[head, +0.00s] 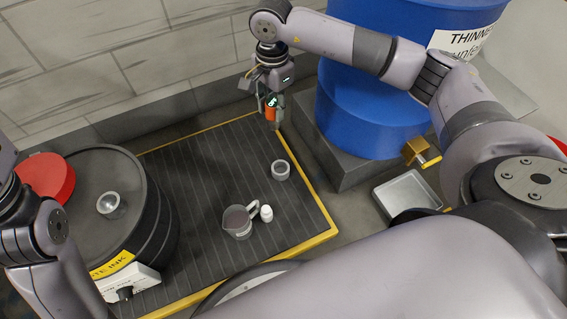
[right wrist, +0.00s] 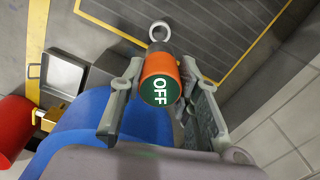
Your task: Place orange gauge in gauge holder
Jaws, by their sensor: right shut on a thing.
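The orange gauge (head: 270,112) has an orange body and a dark green face reading OFF; it also shows in the right wrist view (right wrist: 160,82). My right gripper (head: 271,108) is shut on it and holds it above the far end of the striped mat. A small round grey cup (head: 281,170), which looks like the gauge holder, stands on the mat nearer the camera than the gripper. Its rim also shows in the right wrist view (right wrist: 160,31), just beyond the gauge. The left gripper is not in view; only part of my left arm shows.
A measuring jug (head: 238,222) and a small white bottle (head: 266,213) stand on the mat (head: 210,170). A dark drum (head: 150,215) is at left. A blue thinner drum (head: 355,120) stands at right, near a metal tray (head: 407,193). The mat between gripper and cup is clear.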

